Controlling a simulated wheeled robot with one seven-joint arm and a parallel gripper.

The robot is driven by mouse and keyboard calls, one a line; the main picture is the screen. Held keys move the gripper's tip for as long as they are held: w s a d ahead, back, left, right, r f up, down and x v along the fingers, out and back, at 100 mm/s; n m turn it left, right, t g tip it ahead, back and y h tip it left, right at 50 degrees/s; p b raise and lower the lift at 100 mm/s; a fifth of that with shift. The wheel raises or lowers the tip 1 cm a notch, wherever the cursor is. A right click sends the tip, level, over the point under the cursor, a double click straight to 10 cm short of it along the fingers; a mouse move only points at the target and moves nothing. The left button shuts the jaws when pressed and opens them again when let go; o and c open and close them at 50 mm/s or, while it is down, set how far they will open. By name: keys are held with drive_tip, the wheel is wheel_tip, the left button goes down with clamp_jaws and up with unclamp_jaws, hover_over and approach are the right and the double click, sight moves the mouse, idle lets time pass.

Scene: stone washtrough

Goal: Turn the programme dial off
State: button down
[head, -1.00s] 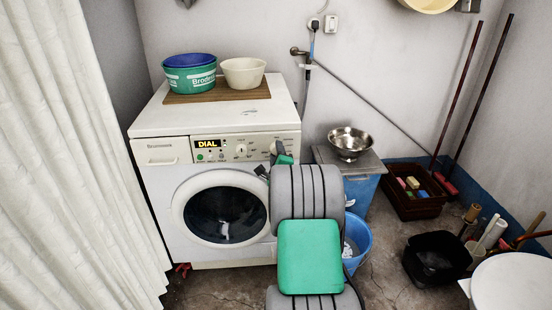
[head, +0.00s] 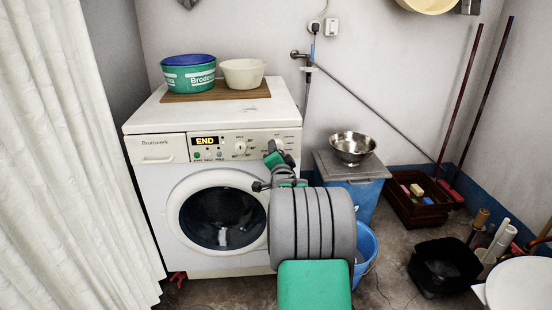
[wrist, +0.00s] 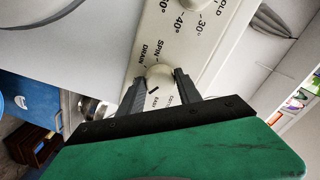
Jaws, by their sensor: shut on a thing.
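The washing machine (head: 152,185) stands against the wall with its door shut. Its display (head: 206,141) reads END. The programme dial (wrist: 160,75) is a round cream knob at the right of the control panel, largely hidden by my gripper in the head view. In the wrist view, labels such as SPIN and DRAIN ring it, and a dark mark shows on its face. My gripper (wrist: 157,85) is shut on the dial, one finger on each side. My gripper also shows in the head view (head: 272,149) at the panel's right end.
The temperature dial (head: 240,147) sits left of my gripper. Tubs (head: 243,72) stand on a wooden board on top of the machine. A blue bin with a steel bowl (head: 352,147) and a blue bucket (head: 364,244) stand to the right. A white curtain (head: 65,150) hangs left.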

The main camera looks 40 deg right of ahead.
drive_tip(key=n+b, duration=0.3)
drive_tip(key=n, duration=0.5)
drive_tip(key=n+b, duration=0.4)
drive_tip(key=n, duration=0.4)
drive_tip(key=n+b, duration=0.3)
drive_tip(key=n, duration=0.5)
drive_tip(key=shift+s+d+r+b, duration=0.2)
drive_tip(key=shift+d+b, duration=0.1)
drive_tip(key=c, duration=0.8)
unclamp_jaws()
drive_tip(key=shift+f, duration=0.1)
drive_tip(key=p+v, duration=0.2)
drive_tip(key=v, duration=0.5)
drive_tip(key=shift+s+a, duration=0.25)
drive_tip(key=shift+s, duration=0.05)
